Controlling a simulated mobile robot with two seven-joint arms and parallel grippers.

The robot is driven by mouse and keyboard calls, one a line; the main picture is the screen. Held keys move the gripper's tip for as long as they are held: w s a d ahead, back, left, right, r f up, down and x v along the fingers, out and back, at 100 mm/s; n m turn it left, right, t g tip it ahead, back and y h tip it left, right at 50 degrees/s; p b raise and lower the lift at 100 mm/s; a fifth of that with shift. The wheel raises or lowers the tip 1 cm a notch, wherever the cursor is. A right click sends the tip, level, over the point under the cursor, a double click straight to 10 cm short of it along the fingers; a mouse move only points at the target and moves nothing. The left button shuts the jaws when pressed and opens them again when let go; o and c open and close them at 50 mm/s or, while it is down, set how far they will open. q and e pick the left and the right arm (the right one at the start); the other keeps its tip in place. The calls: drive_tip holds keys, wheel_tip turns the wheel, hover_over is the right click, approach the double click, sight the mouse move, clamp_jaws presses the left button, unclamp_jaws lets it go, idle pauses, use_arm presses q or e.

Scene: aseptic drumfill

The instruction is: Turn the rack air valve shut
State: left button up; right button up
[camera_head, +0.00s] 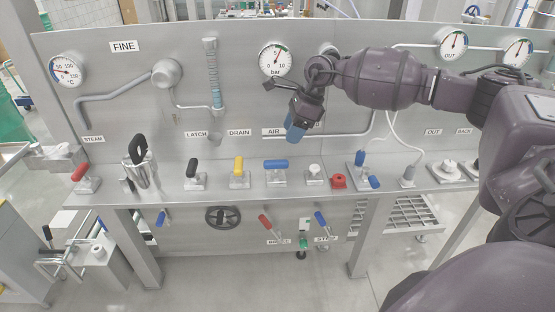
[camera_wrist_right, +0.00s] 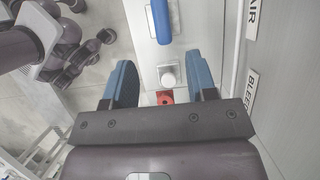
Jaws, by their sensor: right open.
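The air valve has a blue lever handle (camera_head: 276,164) on the steel bench ledge, below the AIR label (camera_head: 274,132). The handle lies roughly sideways along the ledge. In the right wrist view, the blue handle (camera_wrist_right: 162,20) shows at the top, beyond the fingertips. My right gripper (camera_head: 295,127) hangs above the ledge in front of the panel, up and to the right of the handle, apart from it. In the right wrist view, my right gripper (camera_wrist_right: 163,80) has its two blue fingers spread with nothing held between them. My left gripper is not in view.
A white knob (camera_head: 314,172) and a red button (camera_head: 338,181) sit right of the air valve. A yellow lever (camera_head: 238,165) and a black lever (camera_head: 193,167) stand to its left. The BLEED label (camera_wrist_right: 250,92) and panel run along the wrist view's right side.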

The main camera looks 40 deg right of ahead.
sight(277, 161)
drive_tip(key=x, duration=1)
drive_tip(key=shift+w+f, duration=0.1)
drive_tip(key=shift+f, duration=0.25)
drive_tip(key=c, duration=0.9)
